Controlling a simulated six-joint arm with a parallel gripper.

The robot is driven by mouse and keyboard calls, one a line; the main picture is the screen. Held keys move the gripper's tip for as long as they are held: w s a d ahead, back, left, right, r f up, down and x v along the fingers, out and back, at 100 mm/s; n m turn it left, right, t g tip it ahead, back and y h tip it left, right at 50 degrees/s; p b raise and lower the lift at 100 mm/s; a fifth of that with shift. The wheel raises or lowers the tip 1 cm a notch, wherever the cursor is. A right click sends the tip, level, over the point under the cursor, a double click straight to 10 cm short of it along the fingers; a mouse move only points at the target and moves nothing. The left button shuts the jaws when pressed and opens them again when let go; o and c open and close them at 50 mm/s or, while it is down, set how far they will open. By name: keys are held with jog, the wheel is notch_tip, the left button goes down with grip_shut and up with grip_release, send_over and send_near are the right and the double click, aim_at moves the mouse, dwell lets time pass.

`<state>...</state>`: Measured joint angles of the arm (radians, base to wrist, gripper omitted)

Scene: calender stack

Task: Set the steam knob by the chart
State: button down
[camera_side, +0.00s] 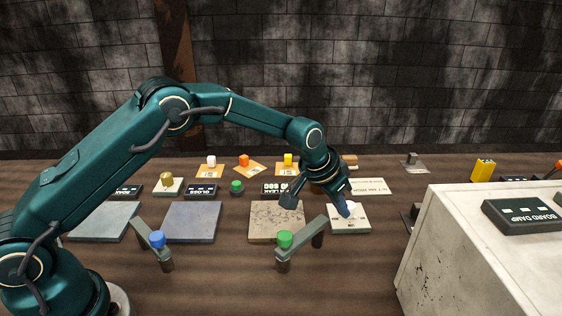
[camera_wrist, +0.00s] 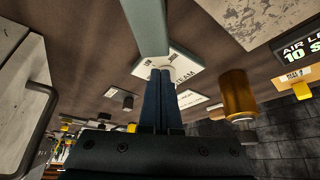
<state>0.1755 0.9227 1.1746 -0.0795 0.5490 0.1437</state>
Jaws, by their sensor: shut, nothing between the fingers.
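A white plate (camera_side: 350,224) with a pale round knob on it stands right of centre on the table. The fingers hide part of the knob. A flat pale card with printed lines (camera_side: 372,187), possibly the chart, lies behind the plate.
Stone slabs (camera_side: 193,222) lie to the left. A large white cabinet (camera_side: 480,250) stands at right. Small coloured blocks on orange cards line the back. A brass cylinder (camera_wrist: 238,95) shows near my fingers.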

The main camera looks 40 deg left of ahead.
jog(key=shift+a, duration=0.4)
jog(key=shift+w+a, duration=0.1)
jog(key=shift+a, duration=0.25)
jog(key=shift+w+a, duration=0.25)
dwell(0.3)
jog(key=shift+s+a, duration=0.1)
jog(key=shift+s, duration=0.05)
jog(key=shift+s+a, duration=0.1)
jog(key=shift+s, duration=0.1)
notch_tip(320, 180, up, 6)
dwell(0.6)
